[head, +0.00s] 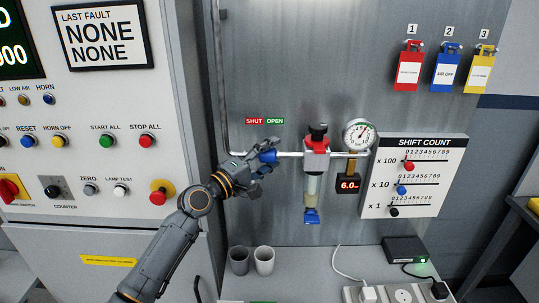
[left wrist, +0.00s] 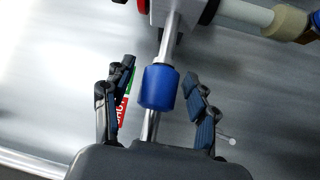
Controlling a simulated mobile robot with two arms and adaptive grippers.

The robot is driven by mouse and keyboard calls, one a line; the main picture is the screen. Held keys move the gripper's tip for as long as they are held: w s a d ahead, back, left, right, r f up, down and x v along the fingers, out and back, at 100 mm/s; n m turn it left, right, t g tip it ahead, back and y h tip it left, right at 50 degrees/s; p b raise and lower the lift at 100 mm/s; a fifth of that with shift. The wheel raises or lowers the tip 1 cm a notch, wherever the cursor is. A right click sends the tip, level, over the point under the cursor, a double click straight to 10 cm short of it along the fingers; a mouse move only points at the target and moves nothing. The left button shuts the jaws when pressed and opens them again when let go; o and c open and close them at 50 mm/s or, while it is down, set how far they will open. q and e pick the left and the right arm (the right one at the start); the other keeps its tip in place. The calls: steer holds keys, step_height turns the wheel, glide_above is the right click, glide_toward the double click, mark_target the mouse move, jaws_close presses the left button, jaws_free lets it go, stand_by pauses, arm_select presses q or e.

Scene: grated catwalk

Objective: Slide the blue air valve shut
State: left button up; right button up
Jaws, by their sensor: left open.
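The blue air valve (head: 268,156) is a blue sleeve on a thin horizontal metal pipe. It sits below the SHUT/OPEN label (head: 265,121), under about the border of the red SHUT and green OPEN halves. My left gripper (head: 262,160) reaches the valve from the lower left. In the left wrist view the blue valve (left wrist: 158,87) lies between the two spread fingers of the open gripper (left wrist: 158,98), with gaps on both sides. The label is partly hidden there behind one finger. My right gripper is in neither view.
Right of the valve are a red-topped filter (head: 317,146), a round gauge (head: 358,134) and a 6.0 display (head: 348,184). A control panel (head: 95,150) stands at left. Two cups (head: 264,260), a power strip (head: 385,294) and a black box (head: 404,250) rest below.

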arm_select(q)
steer(key=c, duration=1.2)
steer(key=shift+a+f+b, duration=0.2)
steer(key=shift+a+b, duration=0.15)
steer(key=shift+a, duration=0.05)
steer(key=shift+a+b, duration=0.75)
steer(key=shift+a, duration=0.3)
steer(key=shift+a+r, duration=0.1)
steer(key=shift+a, duration=0.15)
steer(key=o, duration=1.2)
steer(key=shift+a, duration=0.2)
